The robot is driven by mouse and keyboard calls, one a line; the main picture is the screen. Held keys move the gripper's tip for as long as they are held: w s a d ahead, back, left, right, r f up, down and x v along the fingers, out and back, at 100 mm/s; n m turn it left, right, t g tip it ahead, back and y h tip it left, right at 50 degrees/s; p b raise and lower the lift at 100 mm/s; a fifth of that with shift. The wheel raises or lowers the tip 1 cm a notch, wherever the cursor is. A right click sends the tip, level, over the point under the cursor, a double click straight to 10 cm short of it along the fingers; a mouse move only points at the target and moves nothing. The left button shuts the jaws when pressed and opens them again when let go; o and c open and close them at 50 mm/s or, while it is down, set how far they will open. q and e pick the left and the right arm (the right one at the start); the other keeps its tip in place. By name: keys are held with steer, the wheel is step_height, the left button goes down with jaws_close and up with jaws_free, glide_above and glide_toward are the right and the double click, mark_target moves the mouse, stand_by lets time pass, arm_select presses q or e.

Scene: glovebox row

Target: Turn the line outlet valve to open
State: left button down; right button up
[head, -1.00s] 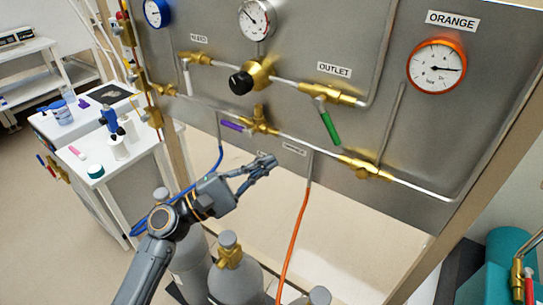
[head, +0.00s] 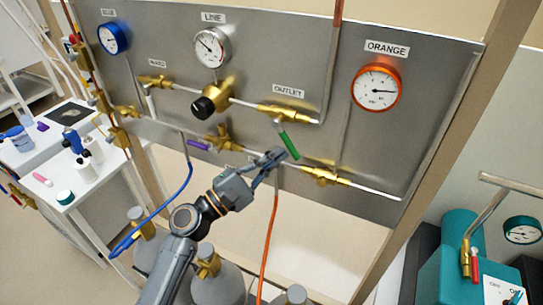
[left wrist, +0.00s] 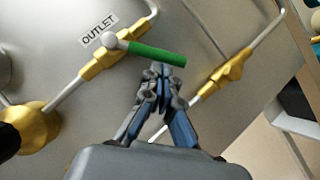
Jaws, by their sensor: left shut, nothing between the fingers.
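The outlet valve is a brass body (head: 290,113) on the pipe under the OUTLET label (head: 288,91). Its green lever (head: 289,143) slants down and to the right across the pipe in the head view. In the left wrist view the green lever (left wrist: 157,54) lies just beyond my fingertips. My left gripper (head: 275,157) is shut and empty, just below and left of the lever's tip in the head view. It also shows in the left wrist view (left wrist: 160,72). I cannot tell whether the fingertips touch the lever. My right gripper is not in view.
A black-knobbed regulator (head: 209,103), a purple-handled valve (head: 200,144) and another brass fitting (head: 325,175) sit near on the panel (head: 255,60). Blue and orange hoses (head: 268,250) hang below. Gas cylinders (head: 218,283) stand underneath. A teal machine (head: 460,265) is at the right.

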arm_select(q)
steer(key=shift+s+d+n+t+b, duration=0.15)
steer(key=shift+d+n+t+b, duration=0.15)
steer(key=shift+n+b, duration=0.15)
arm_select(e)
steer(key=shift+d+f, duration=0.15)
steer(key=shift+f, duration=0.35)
arm_select(q)
steer(key=shift+s+d+n+b, duration=0.1)
steer(key=shift+n+b, duration=0.45)
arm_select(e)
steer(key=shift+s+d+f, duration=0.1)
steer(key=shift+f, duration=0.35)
